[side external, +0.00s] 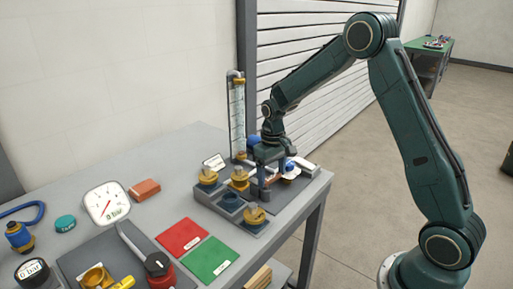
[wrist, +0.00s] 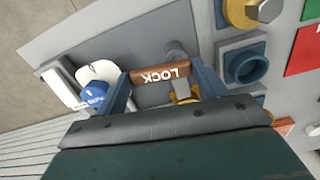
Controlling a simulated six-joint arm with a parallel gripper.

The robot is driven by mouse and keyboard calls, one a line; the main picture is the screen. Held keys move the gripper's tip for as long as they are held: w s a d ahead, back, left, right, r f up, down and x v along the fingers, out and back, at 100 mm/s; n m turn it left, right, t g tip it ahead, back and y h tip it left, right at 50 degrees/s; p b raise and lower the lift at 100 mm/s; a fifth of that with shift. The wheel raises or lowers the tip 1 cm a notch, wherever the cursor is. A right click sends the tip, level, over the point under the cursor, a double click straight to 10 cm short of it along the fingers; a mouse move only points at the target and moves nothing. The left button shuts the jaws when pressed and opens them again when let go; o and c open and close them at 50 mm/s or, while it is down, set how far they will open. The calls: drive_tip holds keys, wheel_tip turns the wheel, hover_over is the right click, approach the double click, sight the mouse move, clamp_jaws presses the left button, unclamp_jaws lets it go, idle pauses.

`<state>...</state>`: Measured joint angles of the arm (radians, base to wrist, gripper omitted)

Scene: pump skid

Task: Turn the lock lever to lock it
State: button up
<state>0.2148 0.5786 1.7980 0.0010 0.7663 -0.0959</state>
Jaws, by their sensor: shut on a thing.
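The lock lever (wrist: 158,75) is a brown bar marked LOCK in the wrist view, reading upside down. It lies between the two fingers of my gripper (wrist: 165,82), which is shut on it. A grey round post (wrist: 175,51) shows beside the lever. In the side external view my gripper (side external: 267,178) points down at the far right end of the bench, over the grey fixture. There its fingers mostly hide the lever, and I cannot tell its angle.
A blue-capped white part (wrist: 95,95) sits close to one finger. Yellow valve fittings (side external: 239,178) and a blue socket (side external: 231,201) stand left of my gripper. A clear upright tube (side external: 237,115) rises behind. Red (side external: 182,235) and green (side external: 210,260) plates lie in front.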

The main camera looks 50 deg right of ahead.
drive_tip(key=m, duration=0.4)
drive_tip(key=shift+s+a, duration=0.15)
drive_tip(key=shift+s, duration=0.25)
drive_tip(key=m, duration=0.4)
drive_tip(key=shift+s+a+m, duration=0.3)
drive_tip(key=shift+s, duration=0.05)
drive_tip(key=m, duration=0.3)
drive_tip(key=shift+s+a+m, duration=0.2)
drive_tip(key=shift+a+m, duration=0.35)
drive_tip(key=shift+m, duration=0.85)
drive_tip(key=shift+a+m, duration=0.2)
drive_tip(key=shift+m, duration=0.9)
drive_tip(key=shift+s, duration=0.1)
drive_tip(key=o, duration=1)
wheel_tip(320, 180, up, 14)
drive_tip(key=shift+f, duration=0.1)
